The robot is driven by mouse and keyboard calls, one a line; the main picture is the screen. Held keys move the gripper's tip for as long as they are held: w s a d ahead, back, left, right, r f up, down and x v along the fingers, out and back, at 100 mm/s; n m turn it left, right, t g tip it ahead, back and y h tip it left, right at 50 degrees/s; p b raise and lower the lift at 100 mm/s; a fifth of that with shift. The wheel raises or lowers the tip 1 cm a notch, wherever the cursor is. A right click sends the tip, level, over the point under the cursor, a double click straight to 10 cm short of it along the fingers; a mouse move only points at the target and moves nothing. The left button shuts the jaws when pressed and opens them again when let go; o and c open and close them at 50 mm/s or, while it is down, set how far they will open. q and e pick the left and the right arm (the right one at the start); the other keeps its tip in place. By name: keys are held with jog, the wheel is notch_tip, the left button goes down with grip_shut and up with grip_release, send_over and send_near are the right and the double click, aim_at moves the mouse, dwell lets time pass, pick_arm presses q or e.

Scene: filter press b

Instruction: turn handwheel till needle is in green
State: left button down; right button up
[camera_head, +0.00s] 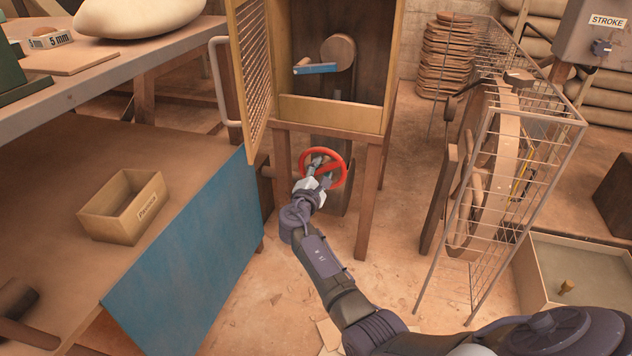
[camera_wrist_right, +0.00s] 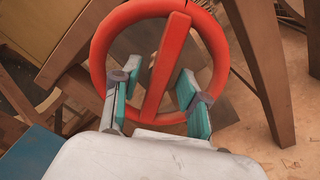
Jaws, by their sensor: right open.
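The red handwheel (camera_head: 344,172) is under the front of a tan cabinet. It also shows in the right wrist view (camera_wrist_right: 104,50), with one broad red spoke across its ring. My right gripper (camera_head: 319,169) is at the wheel, open, its arm reaching up from below. In the wrist view the right gripper's (camera_wrist_right: 159,92) teal-padded fingers stand on either side of the spoke, inside the ring, with gaps visible between pads and spoke. No gauge, needle or green zone can be made out. My left gripper is not in view.
The cabinet's mesh door (camera_head: 250,70) hangs open on the left. Wooden legs (camera_head: 368,205) flank the wheel. A blue panel (camera_head: 185,260) and a bench with a small box (camera_head: 125,207) lie left. A wire cage (camera_head: 480,225) around a large wheel stands right.

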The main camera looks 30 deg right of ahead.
jog(key=v, duration=1.1)
